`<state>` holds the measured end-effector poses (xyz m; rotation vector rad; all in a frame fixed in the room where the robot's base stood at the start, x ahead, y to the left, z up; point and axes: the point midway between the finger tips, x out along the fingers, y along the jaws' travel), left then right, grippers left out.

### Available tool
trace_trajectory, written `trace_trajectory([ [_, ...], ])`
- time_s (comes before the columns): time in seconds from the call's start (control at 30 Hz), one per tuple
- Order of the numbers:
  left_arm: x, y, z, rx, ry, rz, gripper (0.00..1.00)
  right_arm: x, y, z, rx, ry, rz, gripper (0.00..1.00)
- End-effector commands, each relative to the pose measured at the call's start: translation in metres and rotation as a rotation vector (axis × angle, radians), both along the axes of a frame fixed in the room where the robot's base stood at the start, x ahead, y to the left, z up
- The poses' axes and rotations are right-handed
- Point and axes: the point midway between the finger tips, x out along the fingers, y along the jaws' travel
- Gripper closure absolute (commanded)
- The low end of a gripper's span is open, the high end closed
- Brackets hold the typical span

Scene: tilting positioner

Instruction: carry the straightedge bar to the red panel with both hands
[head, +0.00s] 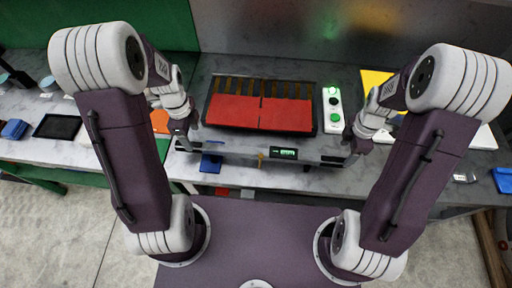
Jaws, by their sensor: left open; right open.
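The red panel (235,111) lies in a dark frame on the positioner, in the middle of the head view, with a dark seam down its centre. A long grey bar-like piece (235,147) runs left to right just in front of the panel; it looks like the straightedge bar, but I cannot clearly separate it from the positioner's front. My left gripper (186,143) is open at its left end. My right gripper (351,156) is open at its right end. Both point down, and their wrists partly hide the ends. Contact with the bar cannot be told.
A white control box (333,110) with green and black buttons stands right of the panel. A small green display (286,153) shows at the front. A yellow sheet (374,80) lies back right, and a dark tray (57,127) far left.

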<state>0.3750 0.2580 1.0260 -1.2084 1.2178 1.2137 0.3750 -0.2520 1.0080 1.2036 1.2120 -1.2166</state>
Motion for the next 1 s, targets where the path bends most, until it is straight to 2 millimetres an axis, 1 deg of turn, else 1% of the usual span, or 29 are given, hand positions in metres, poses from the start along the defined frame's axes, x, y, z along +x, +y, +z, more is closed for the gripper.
trace_trajectory([
  [0.17,0.000,-0.001,-0.001,0.000,-0.001,-0.001,0.37,0.000,0.001,-0.001,0.000,-0.001,0.001,0.37],
  [0.27,0.000,-0.001,-0.007,0.000,0.000,-0.001,0.37,0.000,0.001,-0.007,0.000,0.000,0.001,0.37],
  [0.37,-0.001,-0.001,-0.021,-0.001,0.003,-0.001,0.37,-0.001,0.001,-0.021,0.001,0.004,0.001,0.37],
  [0.6,-0.001,-0.001,-0.064,0.000,0.002,-0.001,0.37,-0.002,0.001,-0.065,0.001,0.003,0.001,0.37],
  [0.7,-0.001,-0.001,-0.078,0.000,0.001,-0.001,0.37,-0.001,0.001,-0.078,0.000,0.001,0.000,0.37],
  [0.83,-0.001,-0.001,-0.088,0.000,0.000,0.000,0.37,-0.001,0.001,-0.088,0.000,-0.001,0.001,0.37],
  [1.0,0.000,-0.001,-0.091,0.001,-0.003,0.000,0.37,-0.001,0.001,-0.091,0.000,-0.001,0.001,0.37],
])
